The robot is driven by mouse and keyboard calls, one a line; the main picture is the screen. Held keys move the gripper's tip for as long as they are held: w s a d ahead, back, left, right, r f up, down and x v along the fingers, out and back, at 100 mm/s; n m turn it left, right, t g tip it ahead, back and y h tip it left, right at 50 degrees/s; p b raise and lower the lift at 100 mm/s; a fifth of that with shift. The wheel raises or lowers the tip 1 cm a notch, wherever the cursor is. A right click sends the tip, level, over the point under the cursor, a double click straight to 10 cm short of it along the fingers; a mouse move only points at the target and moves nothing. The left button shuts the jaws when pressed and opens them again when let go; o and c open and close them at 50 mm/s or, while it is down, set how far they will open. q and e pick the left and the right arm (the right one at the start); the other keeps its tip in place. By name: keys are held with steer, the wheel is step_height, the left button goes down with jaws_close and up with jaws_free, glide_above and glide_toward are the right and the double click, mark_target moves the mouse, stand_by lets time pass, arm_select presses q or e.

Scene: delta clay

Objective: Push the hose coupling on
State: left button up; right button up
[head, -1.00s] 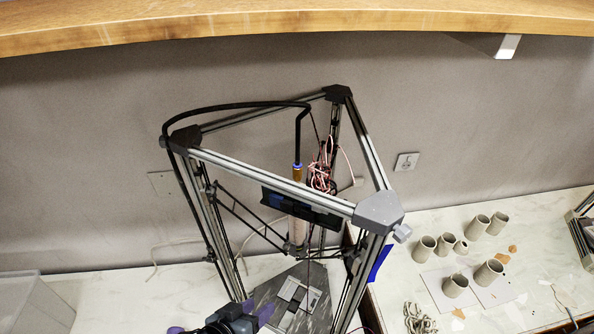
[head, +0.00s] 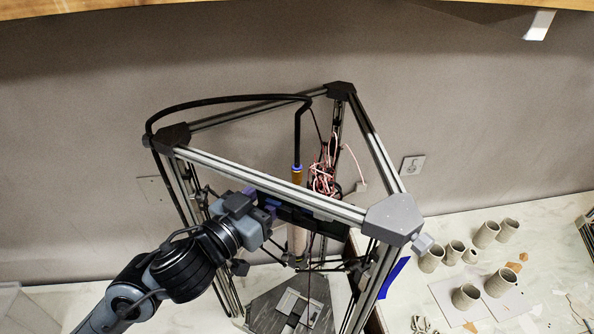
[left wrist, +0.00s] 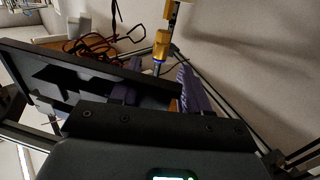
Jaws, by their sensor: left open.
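The black hose (head: 231,99) arches over the delta printer's top frame and hangs down inside it. Its end meets a blue ring (head: 297,167) on a brass-coloured fitting (head: 297,178), above a pale upright tube (head: 297,238). I cannot tell whether the coupling is fully seated. My left gripper (head: 262,202) is open at the frame's front-left bar, left of the fitting and apart from it. In the left wrist view, the purple fingers (left wrist: 160,72) are spread, with the brass fitting (left wrist: 162,45) and blue ring (left wrist: 158,63) beyond the gap. My right gripper is out of view.
The printer's front top bar (head: 300,189) and a dark panel (head: 290,214) lie close to my left gripper. Pink wires (head: 323,178) hang right of the fitting. Several clay cups (head: 466,296) stand on the right-hand table. A wooden shelf edge (head: 200,7) crosses the top.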

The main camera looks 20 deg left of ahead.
mark_target(294, 174)
arm_select(q)
steer(key=x, duration=0.7)
steer(key=shift+w+d+p, duration=0.1)
steer(key=shift+w+p, duration=0.15)
steer(key=shift+p, duration=0.05)
jaws_close()
